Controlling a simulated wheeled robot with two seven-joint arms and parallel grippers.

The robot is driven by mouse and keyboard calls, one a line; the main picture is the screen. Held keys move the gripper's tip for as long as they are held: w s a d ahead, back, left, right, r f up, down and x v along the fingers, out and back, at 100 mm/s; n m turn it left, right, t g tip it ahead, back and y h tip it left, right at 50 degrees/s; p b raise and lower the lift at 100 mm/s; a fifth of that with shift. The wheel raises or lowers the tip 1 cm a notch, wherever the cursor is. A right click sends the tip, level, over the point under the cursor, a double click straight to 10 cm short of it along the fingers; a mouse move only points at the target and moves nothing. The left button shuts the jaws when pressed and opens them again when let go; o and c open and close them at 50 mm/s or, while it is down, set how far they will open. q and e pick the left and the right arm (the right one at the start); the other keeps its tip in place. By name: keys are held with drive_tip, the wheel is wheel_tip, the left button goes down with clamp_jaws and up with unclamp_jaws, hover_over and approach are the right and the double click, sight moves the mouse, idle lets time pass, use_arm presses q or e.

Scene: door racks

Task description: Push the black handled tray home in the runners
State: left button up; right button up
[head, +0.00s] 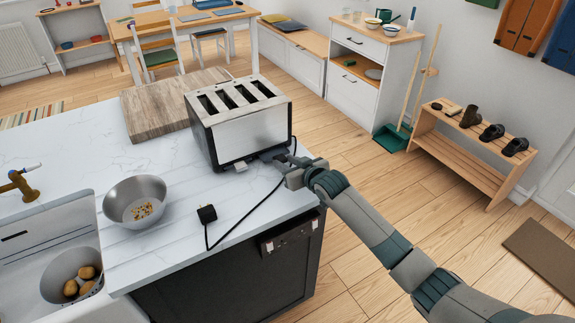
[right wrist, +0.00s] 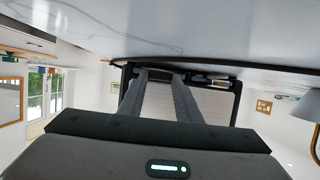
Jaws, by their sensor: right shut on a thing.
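The black handled tray (head: 271,156) shows as a small dark piece low at the near right end of the silver and black toaster (head: 245,125). My right gripper (head: 283,160) is shut on it, close to the worktop. In the right wrist view the two fingers (right wrist: 162,80) reach to a dark strip at the foot of the toaster's end panel (right wrist: 190,103). The fingers hide part of the tray, and the runners are hidden inside the toaster. I cannot tell how far the tray stands out. My left gripper is not in view.
A black cable with a plug (head: 207,214) lies on the white worktop (head: 180,262) near my right gripper. A metal bowl (head: 135,192) stands to the left, and a wooden board (head: 165,110) lies behind the toaster. The worktop's right edge is just under my right arm.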

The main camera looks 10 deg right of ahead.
sight(278, 155)
drive_tip(key=shift+w+a+b, duration=0.35)
drive_tip(key=shift+w+b, duration=0.15)
drive_tip(key=shift+w, duration=0.4)
drive_tip(key=shift+w+a+b, duration=0.3)
drive_tip(key=shift+w+b, duration=0.2)
drive_tip(key=shift+w, duration=0.35)
drive_tip(key=o, duration=1.1)
drive_tip(key=shift+o, duration=0.3)
drive_tip(key=shift+v, duration=0.85)
drive_tip(key=b+v, duration=0.3)
drive_tip(key=v, duration=1.2)
drive_tip(key=shift+s+d, duration=0.2)
drive_tip(key=shift+s, duration=0.1)
drive_tip(key=shift+r, duration=0.1)
